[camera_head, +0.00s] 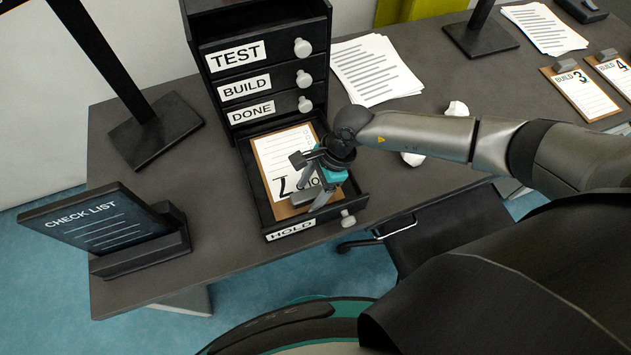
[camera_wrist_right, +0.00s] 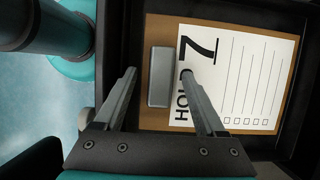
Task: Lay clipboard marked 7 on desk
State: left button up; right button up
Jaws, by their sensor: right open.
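The clipboard marked 7 (camera_head: 296,153) lies in the open bottom drawer labelled HOLD (camera_head: 291,230). It has a brown board, a white sheet with "HOLD" and a grey clip; in the right wrist view the clipboard (camera_wrist_right: 265,80) lies flat and its clip (camera_wrist_right: 160,77) shows clearly. My right gripper (camera_head: 322,190) is over the drawer, above the clip end of the clipboard. In the right wrist view its two fingers (camera_wrist_right: 158,78) are spread apart, one either side of the clip, with nothing held. The grey desk (camera_head: 205,220) carries the drawer unit. My left gripper is not in view.
The drawers TEST, BUILD and DONE (camera_head: 252,110) above are shut. A CHECK LIST stand (camera_head: 100,228) is at the left. Paper stacks (camera_head: 375,70) lie behind, and clipboards marked 3 (camera_head: 583,95) and 4 (camera_head: 616,72) lie at the right. The desk between stand and drawer is bare.

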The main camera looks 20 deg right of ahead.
jog(key=shift+f, duration=0.1)
jog(key=shift+c, duration=0.4)
grip_shut()
dwell(0.8)
jog(key=shift+s+r+p, duration=0.35)
jog(key=shift+p, duration=0.2)
jog(key=shift+s, duration=0.3)
jog(key=shift+r, duration=0.1)
